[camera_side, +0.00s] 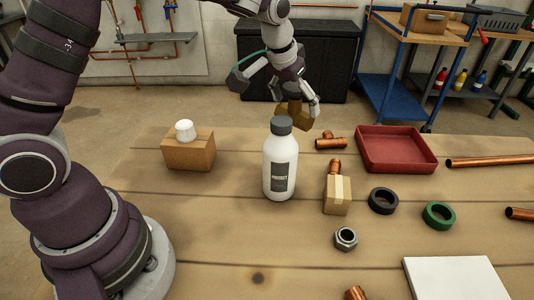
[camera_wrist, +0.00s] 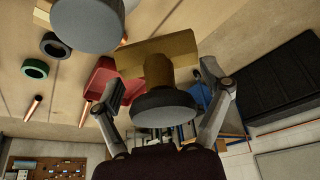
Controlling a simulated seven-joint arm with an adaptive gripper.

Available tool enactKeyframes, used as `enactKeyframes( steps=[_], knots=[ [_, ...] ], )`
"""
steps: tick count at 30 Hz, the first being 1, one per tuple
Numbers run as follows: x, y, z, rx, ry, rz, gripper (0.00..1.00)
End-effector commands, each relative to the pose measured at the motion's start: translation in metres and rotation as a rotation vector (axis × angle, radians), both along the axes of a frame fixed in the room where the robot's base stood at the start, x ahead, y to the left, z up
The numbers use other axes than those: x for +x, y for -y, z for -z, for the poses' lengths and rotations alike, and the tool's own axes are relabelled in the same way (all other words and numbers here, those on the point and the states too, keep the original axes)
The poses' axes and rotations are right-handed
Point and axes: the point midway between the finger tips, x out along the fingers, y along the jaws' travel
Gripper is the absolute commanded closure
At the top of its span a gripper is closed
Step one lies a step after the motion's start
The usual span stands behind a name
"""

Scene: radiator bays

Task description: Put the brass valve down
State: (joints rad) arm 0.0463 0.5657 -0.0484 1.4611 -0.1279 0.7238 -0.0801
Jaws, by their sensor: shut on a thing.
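The brass valve (camera_side: 297,117) has a blocky brass body and a dark round knob. In the side view it is just above and behind the white bottle's dark cap, near the table's far edge. My gripper (camera_side: 294,103) is shut on it, from above. In the wrist view the valve's brass body (camera_wrist: 180,50) and grey-black knob (camera_wrist: 163,107) lie between the two fingers of my gripper (camera_wrist: 162,82). The valve looks held in the air; its exact height over the table is hard to tell.
The white bottle (camera_side: 280,170) stands upright close in front. A box with a white knob (camera_side: 188,152) is left.

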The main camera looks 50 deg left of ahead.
Motion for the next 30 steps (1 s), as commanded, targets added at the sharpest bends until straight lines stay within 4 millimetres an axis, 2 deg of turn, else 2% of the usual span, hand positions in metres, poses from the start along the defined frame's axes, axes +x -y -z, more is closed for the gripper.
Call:
enactKeyframes(
  steps=[3,7,9,12,16,24,28,30],
  knots=[
    [-0.005,0.043,-0.013,-0.001,0.004,0.254,0.63],
    [-0.022,0.085,-0.022,-0.001,0.002,0.558,0.63],
    [-0.036,0.104,-0.022,-0.001,0.001,0.74,0.63],
    [-0.064,0.122,-0.014,-0.002,-0.002,1.019,0.63],
    [-0.099,0.129,0.004,-0.005,-0.004,1.329,0.63],
    [-0.167,0.129,0.031,-0.007,-0.002,1.87,0.63],
    [-0.187,0.128,0.038,-0.005,-0.001,2.03,0.63],
    [-0.192,0.128,0.05,-0.012,-0.002,2.062,0.63]
  ],
)
